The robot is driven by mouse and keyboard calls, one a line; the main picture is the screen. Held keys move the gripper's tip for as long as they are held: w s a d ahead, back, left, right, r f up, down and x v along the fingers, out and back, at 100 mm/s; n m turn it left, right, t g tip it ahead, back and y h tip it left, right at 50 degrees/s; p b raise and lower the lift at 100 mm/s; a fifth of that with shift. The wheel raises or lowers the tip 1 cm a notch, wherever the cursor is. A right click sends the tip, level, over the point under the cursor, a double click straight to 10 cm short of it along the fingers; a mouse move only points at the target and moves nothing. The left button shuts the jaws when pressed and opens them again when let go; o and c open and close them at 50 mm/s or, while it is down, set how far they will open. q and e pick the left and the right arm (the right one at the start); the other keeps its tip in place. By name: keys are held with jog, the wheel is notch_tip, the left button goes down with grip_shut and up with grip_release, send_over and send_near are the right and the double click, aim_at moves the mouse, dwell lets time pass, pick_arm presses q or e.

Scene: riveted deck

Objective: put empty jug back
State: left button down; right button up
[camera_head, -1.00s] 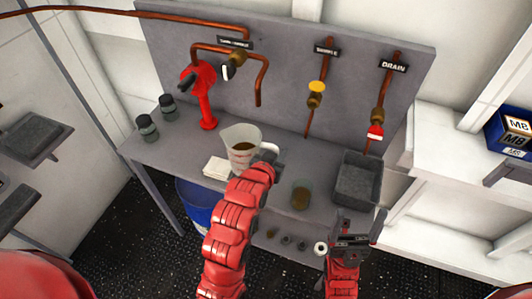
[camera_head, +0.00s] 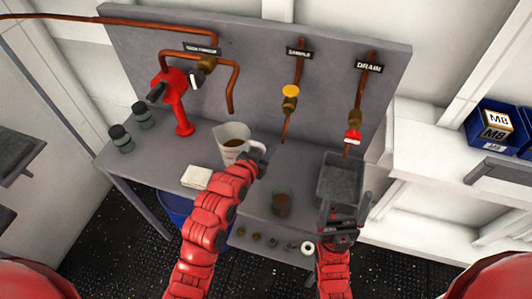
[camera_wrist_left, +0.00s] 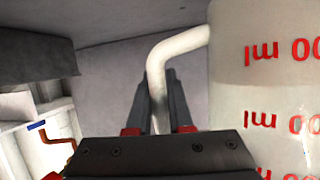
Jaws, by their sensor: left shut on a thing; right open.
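The jug (camera_head: 231,140) is a clear measuring jug with a pale handle, at the middle of the grey bench in the head view. Brown liquid shows inside it. My left gripper (camera_head: 254,160) is shut on its handle. In the left wrist view the fingers (camera_wrist_left: 158,105) close around the white handle, and the jug's wall (camera_wrist_left: 270,90) with red markings fills the right side. Whether the jug touches the bench is unclear. My right gripper (camera_head: 343,212) is open and empty, in front of the grey bin.
A grey bin (camera_head: 326,178) sits under the drain tap (camera_head: 353,137).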

pick_arm(q)
notch_tip(320, 180, down, 3)
jog(key=shift+r+p, duration=0.15)
jog(key=shift+p, duration=0.2)
jog(key=shift+f+b, duration=0.25)
jog(key=shift+b, duration=0.05)
jog(key=c, duration=0.8)
grip_release()
jog(key=shift+r, duration=0.1)
